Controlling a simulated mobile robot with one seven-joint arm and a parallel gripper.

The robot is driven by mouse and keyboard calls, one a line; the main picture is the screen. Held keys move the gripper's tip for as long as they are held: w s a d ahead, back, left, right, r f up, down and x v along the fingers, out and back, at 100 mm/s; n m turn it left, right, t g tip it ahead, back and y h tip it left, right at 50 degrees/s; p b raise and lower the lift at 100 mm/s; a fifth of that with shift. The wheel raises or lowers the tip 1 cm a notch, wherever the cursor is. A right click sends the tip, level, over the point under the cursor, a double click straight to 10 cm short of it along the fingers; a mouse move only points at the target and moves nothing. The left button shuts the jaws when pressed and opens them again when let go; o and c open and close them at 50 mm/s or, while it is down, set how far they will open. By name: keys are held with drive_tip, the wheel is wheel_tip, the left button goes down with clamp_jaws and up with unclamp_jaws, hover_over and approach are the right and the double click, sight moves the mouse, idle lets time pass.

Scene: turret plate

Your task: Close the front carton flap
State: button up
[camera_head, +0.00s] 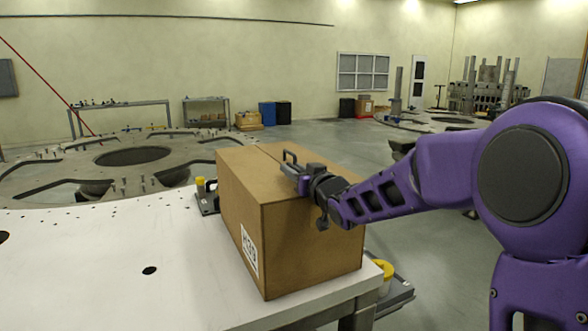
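A brown cardboard carton (243,205) stands upright at the right end of a white work table (110,265). It has a printed white label on its left face. Its top (250,160) looks flat, with a seam line near the far end. I cannot make out a separate raised front flap. My gripper (288,163) is at the carton's top, over its right half, pointing to the left. It appears to touch or lie just above the top surface. Its fingers are small and dark, and I cannot tell whether they are open or shut. My purple arm comes in from the right and hides part of the top's right edge.
Yellow-topped items (384,268) stand on a dark base beside the carton's right side. Another yellow-topped item (200,183) stands behind its left edge. The table left of the carton is mostly clear. A large grey turret plate (60,172) lies behind.

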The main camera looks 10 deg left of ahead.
drive_tip(key=shift+o, duration=0.2)
drive_tip(key=shift+r, duration=0.15)
drive_tip(key=p+v, duration=0.2)
drive_tip(key=v, duration=1.5)
drive_tip(key=shift+s, duration=0.15)
drive_tip(key=shift+d, duration=0.1)
